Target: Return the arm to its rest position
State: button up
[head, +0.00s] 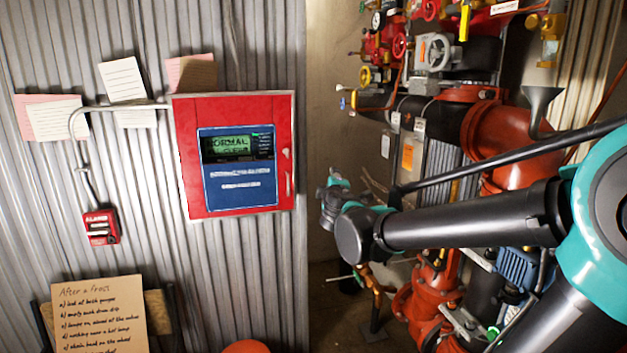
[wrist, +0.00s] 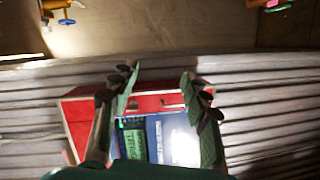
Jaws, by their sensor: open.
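My arm stretches in from the right of the head view, in front of the red pipework. Its far end, near my gripper (head: 335,200), is small and partly hidden behind a dark arm joint. In the wrist view my gripper (wrist: 160,85) is open, its two green-padded fingers apart with nothing between them held. Beyond the fingers lies the red alarm panel (wrist: 80,125), seen sideways with its display. In the head view the red alarm panel (head: 235,101) hangs on the corrugated wall, left of my gripper and apart from it. Its display reads NORMAL.
Red pipes (head: 505,130) and valves fill the right side behind my arm. A red alarm box (head: 101,227), paper notes (head: 122,80) and a cardboard sign (head: 100,318) are at the left. A bare wall strip (head: 335,100) lies between panel and pipes.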

jog(key=s+d+f+m+g+h, duration=0.25)
jog(key=s+d+f+m, duration=0.2)
jog(key=d+f, duration=0.35)
jog(key=s+d+f+m+g+h, duration=0.25)
jog(key=s+d+f+m, duration=0.2)
jog(key=d+f, duration=0.35)
jog(key=s+f+m+g+y, duration=0.4)
jog(key=s+f+m+g, duration=0.2)
jog(key=s+f, duration=0.9)
jog(key=shift+s+a+m+g, duration=0.3)
jog(key=shift+s+g, duration=0.4)
jog(key=shift+s, duration=0.5)
